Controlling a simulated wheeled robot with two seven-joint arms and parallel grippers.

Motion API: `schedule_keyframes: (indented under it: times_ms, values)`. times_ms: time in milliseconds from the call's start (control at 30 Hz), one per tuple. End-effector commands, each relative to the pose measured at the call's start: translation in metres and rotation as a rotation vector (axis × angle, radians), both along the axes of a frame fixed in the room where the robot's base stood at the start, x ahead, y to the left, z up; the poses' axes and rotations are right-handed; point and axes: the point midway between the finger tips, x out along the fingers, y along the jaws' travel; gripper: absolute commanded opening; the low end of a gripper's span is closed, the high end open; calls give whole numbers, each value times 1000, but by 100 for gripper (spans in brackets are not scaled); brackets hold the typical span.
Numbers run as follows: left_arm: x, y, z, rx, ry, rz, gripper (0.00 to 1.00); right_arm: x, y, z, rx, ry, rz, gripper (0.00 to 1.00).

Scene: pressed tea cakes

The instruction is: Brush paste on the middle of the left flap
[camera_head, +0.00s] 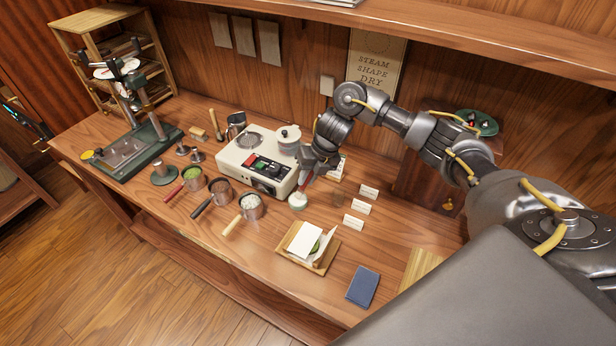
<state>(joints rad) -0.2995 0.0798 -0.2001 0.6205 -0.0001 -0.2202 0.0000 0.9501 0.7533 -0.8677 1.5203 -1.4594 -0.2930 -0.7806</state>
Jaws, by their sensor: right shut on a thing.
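My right gripper (305,182) is shut on a slim thing, likely the paste brush, mostly hidden by the fingers. Whether the held tip touches the pot I cannot tell. A wooden tray (322,268) lies nearer the front edge, with white wrapping paper (304,242) and a bit of green showing at its right. The flaps are too small to tell apart. At the far left edge a dark part with blue light, likely my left gripper (25,122), shows only dimly.
A cream heating unit (258,165) stands behind the pot. Several handled pots, including a metal one (251,206), stand left of it. A green press (132,150) stands at the left.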

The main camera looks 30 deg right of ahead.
Motion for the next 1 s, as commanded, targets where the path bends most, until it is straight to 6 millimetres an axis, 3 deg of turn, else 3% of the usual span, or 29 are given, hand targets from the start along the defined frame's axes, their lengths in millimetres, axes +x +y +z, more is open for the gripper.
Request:
schedule_keyframes:
  times_ms: [1000]
  values:
    - [-1, 0, -7, 0, 1, 0, 0, 0, 0, -9, 0, 0, 0, 0]
